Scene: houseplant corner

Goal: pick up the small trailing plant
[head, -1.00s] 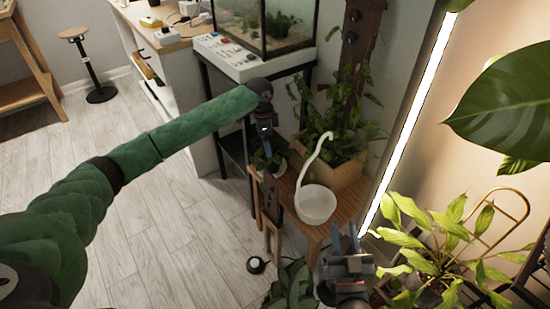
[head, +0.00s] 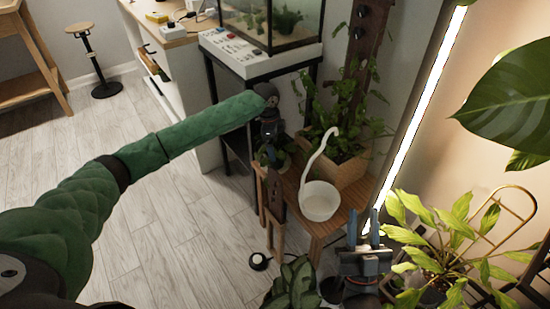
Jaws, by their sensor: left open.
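The small trailing plant (head: 284,158) is a little green plant in a pale pot at the back left of the wooden bench, partly hidden behind my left gripper. My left gripper (head: 270,153) points down at the end of the green-sleeved arm, open. In this view its fingers overlap the plant's leaves; I cannot tell whether they touch it. My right gripper (head: 364,228) is at the lower right, its two blue fingers pointing up, apart and empty.
A white watering can (head: 318,203) with a long spout stands on the wooden bench (head: 333,222). A bushy plant in a wooden planter (head: 345,172) is behind it. The aquarium stand (head: 262,65) is at the back. Leafy plants (head: 440,235) crowd the right.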

